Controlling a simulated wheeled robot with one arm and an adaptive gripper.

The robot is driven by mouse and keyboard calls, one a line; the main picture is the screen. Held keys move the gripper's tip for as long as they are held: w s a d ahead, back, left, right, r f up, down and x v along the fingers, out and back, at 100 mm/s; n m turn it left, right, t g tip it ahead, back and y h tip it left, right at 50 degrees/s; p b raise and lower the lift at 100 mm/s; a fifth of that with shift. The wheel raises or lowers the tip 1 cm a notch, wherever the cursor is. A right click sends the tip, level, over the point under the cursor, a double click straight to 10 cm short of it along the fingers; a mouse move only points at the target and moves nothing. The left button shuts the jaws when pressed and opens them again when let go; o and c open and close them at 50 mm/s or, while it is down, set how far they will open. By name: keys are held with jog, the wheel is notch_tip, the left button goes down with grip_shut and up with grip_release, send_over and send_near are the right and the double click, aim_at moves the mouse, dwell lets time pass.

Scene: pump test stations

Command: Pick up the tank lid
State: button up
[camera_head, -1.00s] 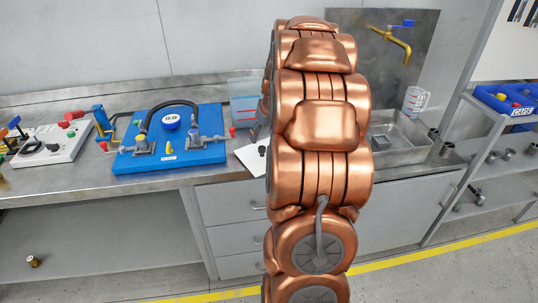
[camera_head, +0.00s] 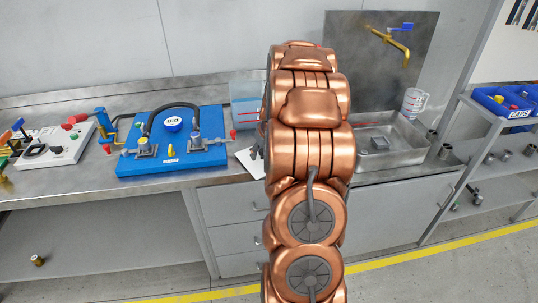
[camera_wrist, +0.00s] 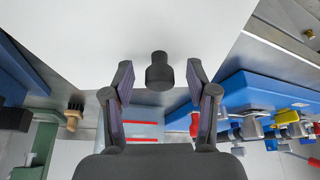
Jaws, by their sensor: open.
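The tank lid (camera_wrist: 150,25) is a flat white plate with a black knob (camera_wrist: 159,72) on it. In the head view part of the white lid (camera_head: 248,163) lies on the bench, the rest hidden behind my arm. My gripper (camera_wrist: 159,67) is open, with one dark finger on each side of the knob. The knob appears between the fingertips with a gap on both sides; whether it is level with them I cannot tell. The clear bluish tank (camera_head: 245,103) with red lines stands behind the lid, partly hidden by my arm.
A blue pump board (camera_head: 172,160) with a black hose stands left of the lid. A white control box (camera_head: 52,146) is farther left. A steel sink (camera_head: 400,140) with a brass tap (camera_head: 388,38) and a clear jug (camera_head: 414,100) are to the right. Drawers (camera_head: 235,235) are below the bench.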

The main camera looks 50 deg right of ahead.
grip_shut()
dwell(0.5)
